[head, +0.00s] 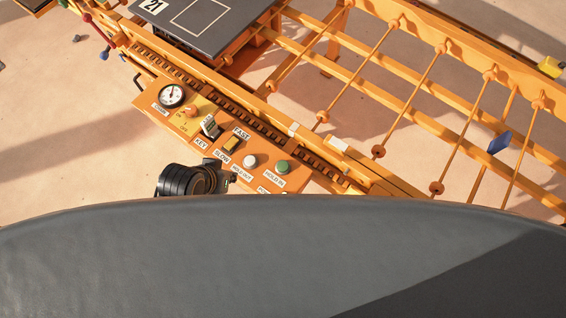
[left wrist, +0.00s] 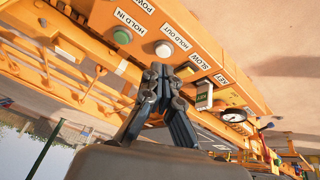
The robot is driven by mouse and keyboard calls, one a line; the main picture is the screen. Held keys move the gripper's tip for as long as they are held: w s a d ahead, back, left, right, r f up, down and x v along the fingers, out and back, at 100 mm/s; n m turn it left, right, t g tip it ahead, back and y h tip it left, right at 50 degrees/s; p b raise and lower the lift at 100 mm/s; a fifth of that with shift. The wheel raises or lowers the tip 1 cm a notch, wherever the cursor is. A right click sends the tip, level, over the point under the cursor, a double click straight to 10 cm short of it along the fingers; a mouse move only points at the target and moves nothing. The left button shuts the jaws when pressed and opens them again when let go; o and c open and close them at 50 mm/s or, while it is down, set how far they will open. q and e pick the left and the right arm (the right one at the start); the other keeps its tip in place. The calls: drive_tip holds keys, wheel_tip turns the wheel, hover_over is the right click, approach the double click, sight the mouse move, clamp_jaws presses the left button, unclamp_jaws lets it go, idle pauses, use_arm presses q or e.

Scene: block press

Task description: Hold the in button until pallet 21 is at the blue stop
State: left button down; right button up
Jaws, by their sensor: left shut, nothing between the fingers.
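The green HOLD IN button (head: 282,167) is on the orange control panel and also shows in the left wrist view (left wrist: 122,36). The white HOLD OUT button (head: 249,160) sits beside it, and also shows in the left wrist view (left wrist: 163,50). Pallet 21 (head: 205,22), dark grey, lies at the upper left of the rail frame, partly cut off. A blue plate (head: 499,142), which looks like the blue stop, stands far right of it. My left gripper (head: 231,178) is shut and empty near the panel's front edge; its tips (left wrist: 159,70) appear just below the HOLD OUT button. My right gripper is not in view.
The panel also has a gauge (head: 171,95), an orange knob (head: 190,111), a key switch (head: 210,127) and a FAST/SLOW switch (head: 231,145). Orange rails and rollers fill the upper right. A large dark grey surface hides the lower head view.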

use_arm(q)
drive_tip(key=w+d+h, duration=0.3)
drive_tip(key=w+d, duration=0.1)
drive_tip(key=d, duration=0.4)
drive_tip(key=t+h, duration=0.1)
drive_tip(key=h, duration=0.1)
hover_over(280, 168)
wheel_tip(280, 168, down, 4)
drive_tip(key=shift+w+d+r+n, duration=0.1)
drive_tip(key=shift+r+n, duration=0.15)
drive_tip(key=shift+n, duration=0.05)
wheel_tip(280, 168, down, 8)
drive_tip(key=b, duration=0.8)
drive_tip(key=shift+f, duration=0.4)
drive_tip(key=shift+f+b, duration=0.35)
drive_tip(key=shift+f, duration=0.05)
